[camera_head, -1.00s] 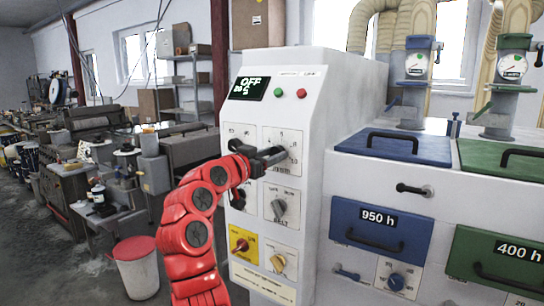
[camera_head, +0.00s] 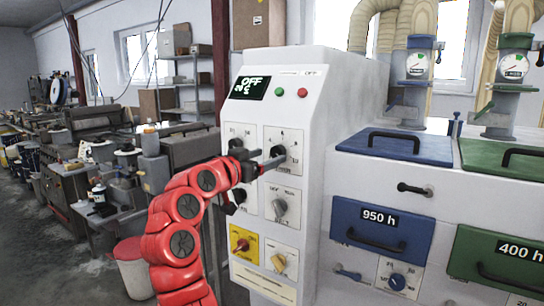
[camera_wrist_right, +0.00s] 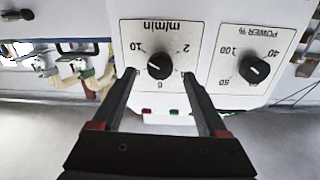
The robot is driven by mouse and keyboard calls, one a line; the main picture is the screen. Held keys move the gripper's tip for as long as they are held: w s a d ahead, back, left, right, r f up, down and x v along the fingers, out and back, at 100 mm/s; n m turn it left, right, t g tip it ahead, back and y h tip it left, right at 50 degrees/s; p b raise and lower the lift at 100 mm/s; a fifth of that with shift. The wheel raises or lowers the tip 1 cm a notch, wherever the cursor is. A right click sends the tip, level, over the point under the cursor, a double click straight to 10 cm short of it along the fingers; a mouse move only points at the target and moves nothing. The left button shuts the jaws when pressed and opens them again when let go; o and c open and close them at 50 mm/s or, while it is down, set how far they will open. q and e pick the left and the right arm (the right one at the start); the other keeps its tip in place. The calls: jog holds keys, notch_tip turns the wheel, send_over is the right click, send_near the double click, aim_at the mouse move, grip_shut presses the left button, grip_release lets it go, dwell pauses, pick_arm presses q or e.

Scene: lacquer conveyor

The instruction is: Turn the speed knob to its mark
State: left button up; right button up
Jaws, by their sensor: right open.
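The speed knob is the black knob (camera_head: 278,151) on the white m/min dial plate, upper right on the white control cabinet's front. In the right wrist view, which is upside down, the same knob (camera_wrist_right: 159,66) shows whole between the fingertips. My right gripper (camera_head: 268,162) is at this plate, its fingers pointing at the knob. In the wrist view my right gripper (camera_wrist_right: 159,74) is open, one finger on each side of the knob, with gaps to it. I cannot tell how deep the fingers reach. My left gripper is not in view.
The black POWER % knob (camera_wrist_right: 253,69) is beside the speed dial. A grey knob (camera_head: 280,207), a red knob (camera_head: 240,245) and a yellow knob (camera_head: 278,262) are below. Drawers stand at the right.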

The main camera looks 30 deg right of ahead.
jog(key=v, duration=1.4)
jog(key=shift+a+b, duration=0.15)
jog(key=shift+b, duration=0.2)
